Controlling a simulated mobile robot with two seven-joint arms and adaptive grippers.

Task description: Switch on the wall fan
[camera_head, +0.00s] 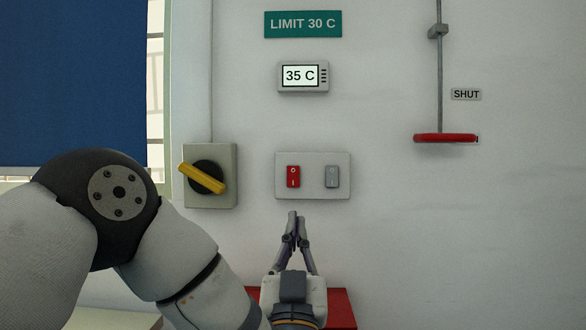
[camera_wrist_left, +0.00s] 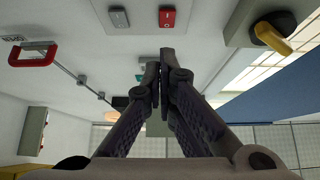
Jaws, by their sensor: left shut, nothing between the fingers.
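A pale switch plate (camera_head: 313,182) on the wall carries a red rocker switch (camera_head: 293,176) on its left and a grey rocker switch (camera_head: 332,176) on its right. My left gripper (camera_head: 292,214) is shut and empty, its fingertips just below the plate, under the red switch. In the left wrist view the closed fingertips (camera_wrist_left: 166,58) appear below the red switch (camera_wrist_left: 167,17), with the grey switch (camera_wrist_left: 119,18) to the left; whether they touch the wall I cannot tell. No fan is identifiable. My right gripper is out of view.
A rotary switch with a yellow handle (camera_head: 202,178) is left of the plate. A display (camera_head: 303,76) reads 35 C under a green LIMIT 30 C sign (camera_head: 303,24). A red pull handle (camera_head: 446,138) hangs at right near a SHUT label (camera_head: 466,94). Something red (camera_head: 341,308) lies below my gripper.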

